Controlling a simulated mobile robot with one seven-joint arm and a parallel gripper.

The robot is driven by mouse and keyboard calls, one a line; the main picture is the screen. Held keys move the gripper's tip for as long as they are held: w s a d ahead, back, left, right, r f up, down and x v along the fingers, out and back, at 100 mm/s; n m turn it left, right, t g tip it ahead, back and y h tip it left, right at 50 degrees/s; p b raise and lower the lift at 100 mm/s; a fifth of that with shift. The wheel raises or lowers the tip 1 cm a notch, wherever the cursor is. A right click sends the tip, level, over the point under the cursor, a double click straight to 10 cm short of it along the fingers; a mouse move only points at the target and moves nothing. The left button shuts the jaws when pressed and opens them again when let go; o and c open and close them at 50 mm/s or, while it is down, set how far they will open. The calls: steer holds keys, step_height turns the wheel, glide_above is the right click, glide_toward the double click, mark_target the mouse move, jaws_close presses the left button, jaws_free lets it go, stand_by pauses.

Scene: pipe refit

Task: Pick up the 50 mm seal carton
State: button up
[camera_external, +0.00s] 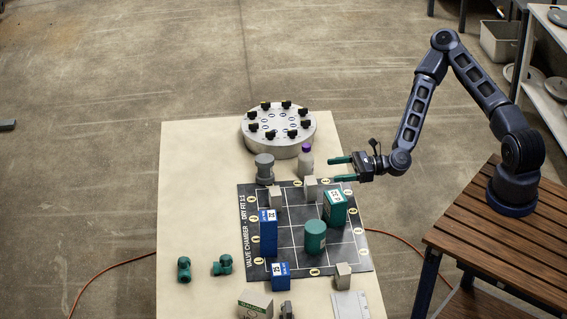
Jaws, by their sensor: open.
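Several boxes on the mat could be seal cartons: a green carton (336,209) with a white label at the mat's right side, a tall blue carton (268,235) at its left side, and a small blue carton (280,277) at its front edge. The label sizes are too small to read surely, so I cannot confirm which is the 50 mm one. My gripper (341,169) is open and empty, its green fingers pointing left. It is above the far right part of the table, behind the green carton and apart from it.
The black gridded mat (290,250) also holds a green cylinder (315,237) and small grey blocks. Behind stand a white bottle with purple cap (306,163), a grey fitting (264,170) and a round flange (279,142). Green fittings (222,265) lie left. The table's (195,180) far left is clear.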

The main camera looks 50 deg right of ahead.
glide_toward(306, 184)
steer(key=shift+d+f, duration=0.2)
steer(key=shift+d, duration=0.45)
steer(key=shift+w+a+f, duration=0.15)
steer(key=shift+f, duration=0.1)
steer(key=shift+x, duration=5.2)
steer(key=shift+r, duration=0.1)
steer(key=c, duration=1.1)
